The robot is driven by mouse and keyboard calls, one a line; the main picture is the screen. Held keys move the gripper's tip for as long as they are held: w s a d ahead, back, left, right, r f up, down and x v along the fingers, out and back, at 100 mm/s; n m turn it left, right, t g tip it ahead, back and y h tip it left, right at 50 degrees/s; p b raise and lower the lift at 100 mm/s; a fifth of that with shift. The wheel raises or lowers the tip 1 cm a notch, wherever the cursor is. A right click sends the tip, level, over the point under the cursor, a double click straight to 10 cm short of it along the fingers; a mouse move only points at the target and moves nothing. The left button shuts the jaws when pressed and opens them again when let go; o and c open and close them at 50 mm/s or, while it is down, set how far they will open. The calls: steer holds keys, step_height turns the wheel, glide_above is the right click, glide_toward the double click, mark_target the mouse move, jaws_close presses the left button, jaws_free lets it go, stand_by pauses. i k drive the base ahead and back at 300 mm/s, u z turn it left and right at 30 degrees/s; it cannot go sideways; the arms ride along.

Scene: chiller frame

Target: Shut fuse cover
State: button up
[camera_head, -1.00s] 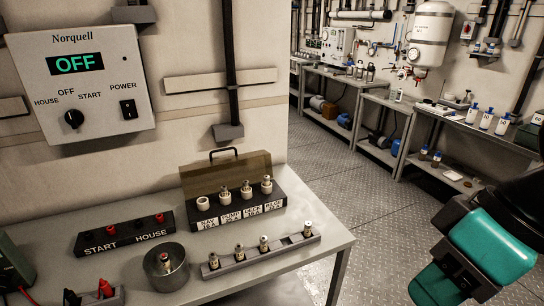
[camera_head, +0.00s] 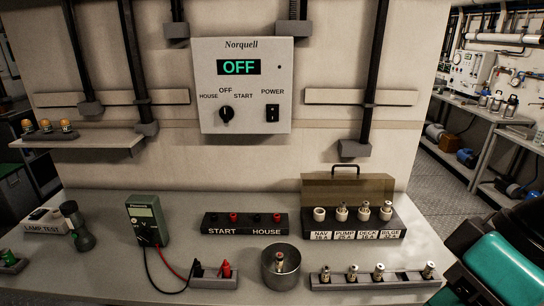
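The fuse block (camera_head: 352,222) stands on the right part of the bench, with sockets labelled NAV, PUMP, DECK and BILGE. Its see-through brown fuse cover (camera_head: 345,188) stands raised behind the sockets, with a dark handle (camera_head: 345,168) on its top edge. The NAV socket (camera_head: 319,214) looks like a plain white ring, and fuses show in the other sockets. My arm shows at the lower right edge in teal and black, to the right of the block and apart from it. My gripper's fingertips are not in the picture.
A fuse rack (camera_head: 375,280) with several fuses lies in front of the block. A metal cup (camera_head: 281,266) holding a fuse stands left of it. The START/HOUSE terminal strip (camera_head: 245,224), a multimeter (camera_head: 146,221) and its leads are further left. The wall panel (camera_head: 243,87) reads OFF.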

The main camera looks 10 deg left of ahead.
mark_target(389, 187)
steer(key=u, duration=0.5)
steer(key=i, duration=1.25)
steer(key=z, duration=0.25)
